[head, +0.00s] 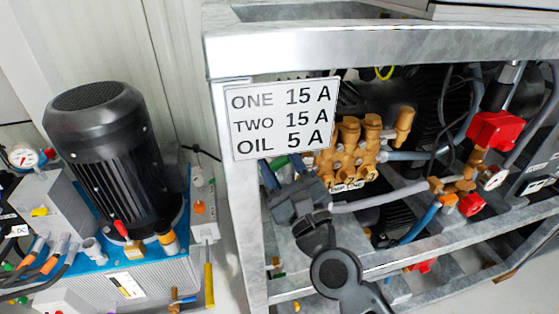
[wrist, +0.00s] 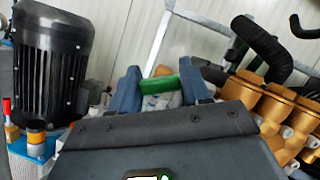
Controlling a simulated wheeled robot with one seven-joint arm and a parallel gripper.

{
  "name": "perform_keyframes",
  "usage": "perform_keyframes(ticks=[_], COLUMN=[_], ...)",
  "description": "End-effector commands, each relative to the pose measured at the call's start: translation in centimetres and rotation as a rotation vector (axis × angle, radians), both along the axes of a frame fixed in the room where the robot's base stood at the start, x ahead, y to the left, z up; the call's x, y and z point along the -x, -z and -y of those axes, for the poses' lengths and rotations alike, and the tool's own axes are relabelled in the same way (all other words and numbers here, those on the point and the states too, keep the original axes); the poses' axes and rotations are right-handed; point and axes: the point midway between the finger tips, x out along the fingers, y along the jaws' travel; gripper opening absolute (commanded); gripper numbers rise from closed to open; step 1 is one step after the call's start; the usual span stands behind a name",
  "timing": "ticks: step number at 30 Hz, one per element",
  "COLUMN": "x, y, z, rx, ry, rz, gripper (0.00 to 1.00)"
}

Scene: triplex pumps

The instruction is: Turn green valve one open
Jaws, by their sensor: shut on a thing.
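A green valve handle (wrist: 158,84) shows in the wrist view, between the two blue fingers of my gripper (wrist: 160,78). The fingers are shut on it, one at each side. A whitish part shows just below the handle; the rest of the valve is hidden by my gripper's body. In the head view my gripper (head: 283,172) reaches into the frame beside the brass pump head, below the sign.
The metal frame (head: 240,225) and its sign (head: 284,115) stand close to my arm. The brass pump (head: 352,148) is just right of my gripper. A black motor (head: 112,150) stands on the left.

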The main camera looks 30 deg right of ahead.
Motion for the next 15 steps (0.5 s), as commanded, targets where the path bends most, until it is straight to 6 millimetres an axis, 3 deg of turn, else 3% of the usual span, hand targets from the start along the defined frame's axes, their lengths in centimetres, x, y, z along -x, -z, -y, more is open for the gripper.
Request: perform_keyframes(ticks=[1,2,3,8,15], x=[0.01,0.01,0.01,0.01,0.03], y=[-0.01,-0.01,0.00,-0.01,0.03], z=[-0.06,-0.06,-0.06,-0.04,-0.03], rx=[0.000,0.000,0.000,-0.001,-0.002], ry=[-0.002,-0.002,-0.002,0.000,-0.001], rz=[0.000,0.000,0.000,0.000,0.000], gripper=[0.17,0.48,0.52,0.67,0.68])
